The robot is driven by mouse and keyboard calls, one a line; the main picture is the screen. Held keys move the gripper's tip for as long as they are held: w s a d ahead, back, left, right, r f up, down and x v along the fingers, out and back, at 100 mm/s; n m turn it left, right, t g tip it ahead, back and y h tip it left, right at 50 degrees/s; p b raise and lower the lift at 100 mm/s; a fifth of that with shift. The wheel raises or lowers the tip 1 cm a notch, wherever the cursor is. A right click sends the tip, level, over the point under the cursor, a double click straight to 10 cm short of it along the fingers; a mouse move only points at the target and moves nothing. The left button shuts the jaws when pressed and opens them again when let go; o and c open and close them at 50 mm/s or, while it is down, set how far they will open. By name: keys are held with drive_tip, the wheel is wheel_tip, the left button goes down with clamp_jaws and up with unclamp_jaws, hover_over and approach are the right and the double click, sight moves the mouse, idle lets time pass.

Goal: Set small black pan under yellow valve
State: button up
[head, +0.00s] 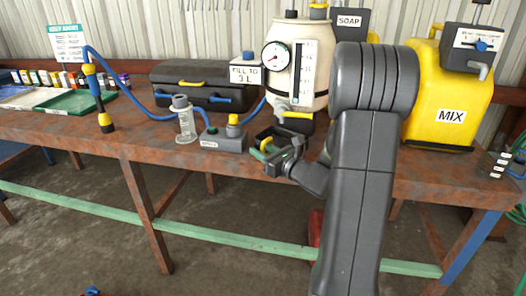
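The yellow valve (295,115) is a lever at the foot of the beige tank (314,65), which has a round gauge and a level scale. A small black pan (265,136) appears on the bench below and slightly left of the valve, partly covered by my gripper. A yellow strip and a green piece show beside it; I cannot tell what they belong to. My gripper (272,158) is at the bench's front edge, in front of the pan. Its fingers are small and overlap the dark shapes, so their opening and any contact are unclear.
A grey box (222,138) with a yellow knob and a clear cylinder (185,120) stand left of my gripper. A black case (205,84) is behind them. A yellow MIX container (450,95) stands right of my arm, which hides part of the bench (100,130).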

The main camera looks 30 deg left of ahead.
drive_tip(key=shift+r, duration=0.25)
drive_tip(key=v, duration=1.2)
idle(0.9)
